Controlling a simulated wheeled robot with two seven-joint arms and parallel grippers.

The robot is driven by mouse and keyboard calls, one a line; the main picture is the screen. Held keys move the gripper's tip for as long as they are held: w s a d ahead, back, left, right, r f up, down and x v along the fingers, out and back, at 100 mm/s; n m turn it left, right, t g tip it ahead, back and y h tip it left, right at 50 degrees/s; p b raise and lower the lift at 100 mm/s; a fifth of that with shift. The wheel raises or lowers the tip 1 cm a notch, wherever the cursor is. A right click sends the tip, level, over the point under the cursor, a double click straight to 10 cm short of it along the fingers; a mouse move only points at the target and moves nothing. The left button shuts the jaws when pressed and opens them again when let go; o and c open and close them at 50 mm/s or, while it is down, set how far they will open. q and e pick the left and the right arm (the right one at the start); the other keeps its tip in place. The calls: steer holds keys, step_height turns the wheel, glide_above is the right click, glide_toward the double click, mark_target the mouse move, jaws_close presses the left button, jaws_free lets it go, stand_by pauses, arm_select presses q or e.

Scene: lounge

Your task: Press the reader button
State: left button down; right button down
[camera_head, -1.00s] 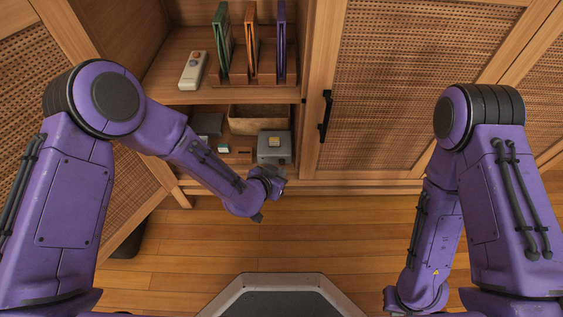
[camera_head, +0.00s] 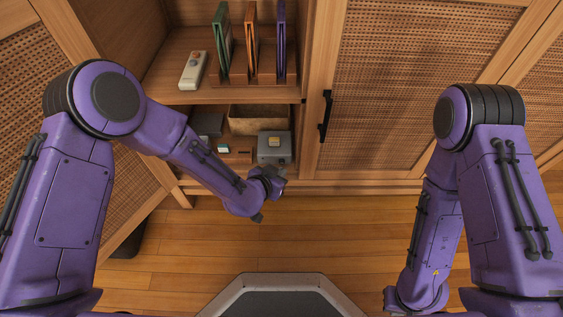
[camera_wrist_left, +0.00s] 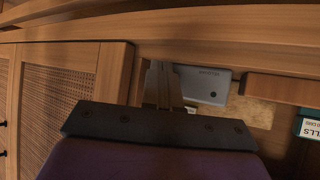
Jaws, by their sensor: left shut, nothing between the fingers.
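The reader appears to be the grey box (camera_head: 265,154) on the lower shelf of the open cabinet. A small yellowish raised piece, seemingly its button (camera_head: 274,142), is on its top. My left gripper (camera_head: 272,176) is low in front of the box, its fingers hard to make out in the head view. In the left wrist view the shut, empty fingers (camera_wrist_left: 164,88) point toward the lower shelf. A grey box face (camera_wrist_left: 207,82) with a small dark round spot shows just beyond and to the right of them. I cannot tell whether they touch.
The lower shelf also holds a woven basket (camera_head: 258,120), a dark grey box (camera_head: 208,124) and small items. A closed rattan door (camera_head: 400,80) stands right; the floor in front is clear.

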arm_select(q)
steer(key=shift+w, duration=0.1)
stand_by(0.3)
steer(key=shift+w, duration=0.35)
steer(key=shift+w, duration=0.4)
stand_by(0.5)
steer(key=shift+s+p, duration=0.55)
steer(key=shift+s, duration=0.3)
steer(key=shift+s+p, duration=0.75)
steer(key=shift+s, duration=1.75)
